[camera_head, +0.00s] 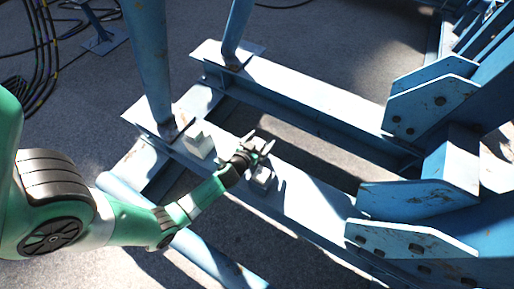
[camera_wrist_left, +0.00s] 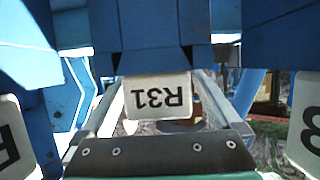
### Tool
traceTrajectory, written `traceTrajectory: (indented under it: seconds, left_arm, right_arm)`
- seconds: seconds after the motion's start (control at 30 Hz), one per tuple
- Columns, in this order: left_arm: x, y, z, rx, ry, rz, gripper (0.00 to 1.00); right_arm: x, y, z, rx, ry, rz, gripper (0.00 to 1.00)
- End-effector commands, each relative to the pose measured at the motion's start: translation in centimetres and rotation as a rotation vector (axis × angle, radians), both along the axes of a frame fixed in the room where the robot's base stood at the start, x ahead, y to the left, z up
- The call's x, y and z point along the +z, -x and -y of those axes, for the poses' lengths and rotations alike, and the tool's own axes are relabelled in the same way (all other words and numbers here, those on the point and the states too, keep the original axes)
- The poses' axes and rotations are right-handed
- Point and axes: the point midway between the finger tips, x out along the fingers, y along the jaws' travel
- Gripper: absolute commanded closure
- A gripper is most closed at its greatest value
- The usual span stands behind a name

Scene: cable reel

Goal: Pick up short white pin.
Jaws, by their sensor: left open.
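My left gripper (camera_head: 262,147) is open over the blue beam, its two fingers apart and pointing to the upper right. The fingers also show in the left wrist view (camera_wrist_left: 160,90). I see no clear pin shape. A small pale block (camera_head: 262,176) sits on the beam just below the gripper, partly covered by it. A larger white block (camera_head: 198,143) stands on the beam to the left of the gripper. My right gripper is out of view.
The blue steel frame (camera_head: 310,90) fills the middle and right, with upright posts (camera_head: 150,60) and bolted plates (camera_head: 435,100). More white tags (camera_wrist_left: 308,125) show at the sides of the left wrist view.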

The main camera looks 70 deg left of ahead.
Motion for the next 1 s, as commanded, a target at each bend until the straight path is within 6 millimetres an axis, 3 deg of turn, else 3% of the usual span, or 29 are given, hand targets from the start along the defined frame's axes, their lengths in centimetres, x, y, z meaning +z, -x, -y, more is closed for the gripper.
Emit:
traceTrajectory:
  seconds: [0.07, 0.57, 1.0]
  left_arm:
    - [0.03, 0.01, 0.02, 0.0, 0.0, 0.0, 0.1]
    - [0.02, 0.03, 0.04, 0.0, 0.001, 0.001, 1.0]
    - [0.31, -0.03, 0.03, -0.001, 0.0, 0.002, 1.0]
  right_arm:
    - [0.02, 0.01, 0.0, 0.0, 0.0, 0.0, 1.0]
    - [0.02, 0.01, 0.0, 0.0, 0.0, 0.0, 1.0]
    - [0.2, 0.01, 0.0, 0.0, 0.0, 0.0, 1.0]
